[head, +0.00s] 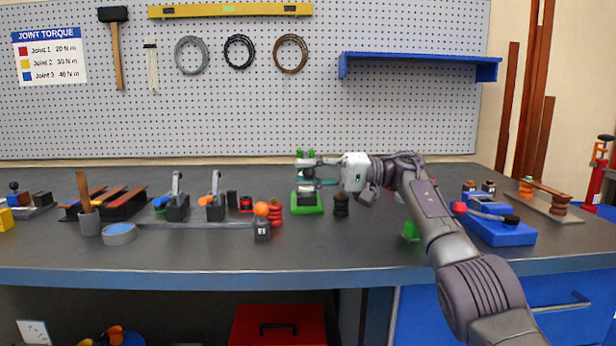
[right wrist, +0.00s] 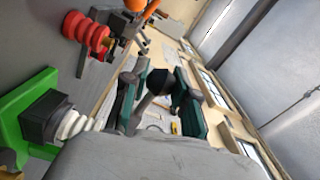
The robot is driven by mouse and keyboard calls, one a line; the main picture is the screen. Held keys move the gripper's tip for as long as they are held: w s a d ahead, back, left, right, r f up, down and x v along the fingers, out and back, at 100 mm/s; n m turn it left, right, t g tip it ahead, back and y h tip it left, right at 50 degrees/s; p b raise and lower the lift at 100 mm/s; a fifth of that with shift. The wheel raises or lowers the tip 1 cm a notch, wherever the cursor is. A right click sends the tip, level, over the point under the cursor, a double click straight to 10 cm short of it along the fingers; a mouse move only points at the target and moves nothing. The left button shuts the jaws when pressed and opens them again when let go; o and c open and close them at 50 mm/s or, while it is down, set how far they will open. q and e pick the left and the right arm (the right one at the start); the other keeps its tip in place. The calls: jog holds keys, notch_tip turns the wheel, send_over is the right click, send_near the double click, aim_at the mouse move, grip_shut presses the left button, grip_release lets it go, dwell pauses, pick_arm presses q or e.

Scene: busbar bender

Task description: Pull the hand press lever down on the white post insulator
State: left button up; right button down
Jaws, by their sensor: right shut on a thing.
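The hand press has a green base (head: 307,209) with a black block on it, in the middle of the bench in the head view. The right wrist view shows the green base (right wrist: 38,82), the black block (right wrist: 45,117) and the ribbed white post insulator (right wrist: 72,124) at left. My right gripper (head: 309,173) is at the press's upper part, reaching in from the right. In the right wrist view its teal fingers (right wrist: 157,92) are on either side of the grey lever with a black knob (right wrist: 158,80), shut on it. My left gripper is not in view.
A black ribbed insulator (head: 341,205) stands right of the press. A blue tool with a lever (head: 500,230) is at the right. Bare bench lies in front of the press.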

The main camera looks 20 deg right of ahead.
jog(key=shift+f, duration=0.45)
jog(key=c, duration=0.9)
grip_release()
jog(key=shift+r, duration=0.15)
jog(key=shift+s, duration=0.1)
